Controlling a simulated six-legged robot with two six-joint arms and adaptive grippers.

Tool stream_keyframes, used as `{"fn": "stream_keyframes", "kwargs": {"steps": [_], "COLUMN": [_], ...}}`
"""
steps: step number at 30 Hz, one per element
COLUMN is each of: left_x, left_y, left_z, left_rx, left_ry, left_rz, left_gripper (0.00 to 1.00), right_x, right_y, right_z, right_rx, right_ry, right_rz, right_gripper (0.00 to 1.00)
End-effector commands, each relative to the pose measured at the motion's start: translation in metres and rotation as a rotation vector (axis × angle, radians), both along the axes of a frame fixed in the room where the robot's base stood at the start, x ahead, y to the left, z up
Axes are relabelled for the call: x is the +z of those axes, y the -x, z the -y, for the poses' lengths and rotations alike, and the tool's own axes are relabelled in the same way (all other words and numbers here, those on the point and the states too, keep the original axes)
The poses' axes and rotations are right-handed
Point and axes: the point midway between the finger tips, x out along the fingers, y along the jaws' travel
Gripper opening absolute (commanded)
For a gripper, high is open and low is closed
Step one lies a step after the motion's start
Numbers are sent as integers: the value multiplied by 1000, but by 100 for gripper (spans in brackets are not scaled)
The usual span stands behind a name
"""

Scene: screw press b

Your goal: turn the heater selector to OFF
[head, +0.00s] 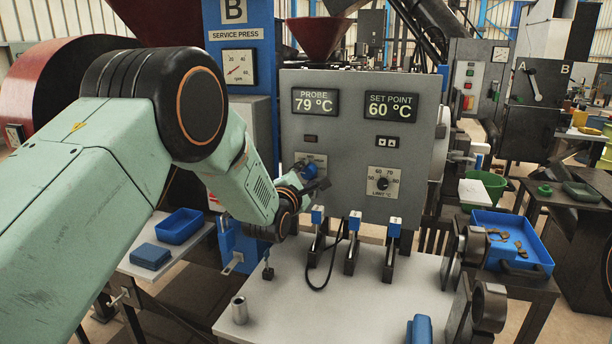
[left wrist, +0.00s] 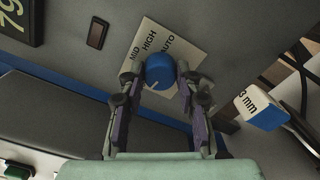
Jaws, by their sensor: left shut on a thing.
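The heater selector is a round blue knob (head: 310,170) on the grey panel, under the left display. In the left wrist view the knob (left wrist: 160,68) sits on a pale label plate (left wrist: 150,40) reading MID, HIGH and AUTO; I cannot read OFF there. A short white line on the knob points to the lower left in that view, away from those three words. My left gripper (head: 316,185) is at the knob, and its two fingers (left wrist: 160,88) are shut on it from either side. My right gripper is not in view.
The panel (head: 347,150) shows PROBE 79 °C and SET POINT 60 °C. A limit dial (head: 383,183) is to the right. Several blue-topped clamps (head: 354,222) stand below on the pale bench (head: 300,315). A metal cup (head: 239,310) is at the front left, and a blue tray (head: 530,235) stands right.

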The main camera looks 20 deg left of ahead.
Motion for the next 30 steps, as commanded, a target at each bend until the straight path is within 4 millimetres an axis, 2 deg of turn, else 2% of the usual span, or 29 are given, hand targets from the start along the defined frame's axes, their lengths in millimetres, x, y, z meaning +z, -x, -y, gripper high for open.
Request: {"fn": "stream_keyframes", "kwargs": {"steps": [9, 10, 17, 26, 30], "left_x": [-3, -3, -2, -1, -1], "left_y": [1, 1, 0, 0, 6], "left_z": [0, 0, 0, 0, 0], "left_rx": [0, 0, 1, 0, 1], "left_ry": [4, 4, 2, 1, 1], "left_rz": [-7, -7, -4, -1, -3], "left_gripper": [2, 35, 55, 57, 57], "right_x": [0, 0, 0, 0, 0], "right_y": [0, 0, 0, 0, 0], "right_z": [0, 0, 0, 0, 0], "right_rx": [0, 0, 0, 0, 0], "right_ry": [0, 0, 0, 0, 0], "right_rz": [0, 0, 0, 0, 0], "right_gripper": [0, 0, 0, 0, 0]}}
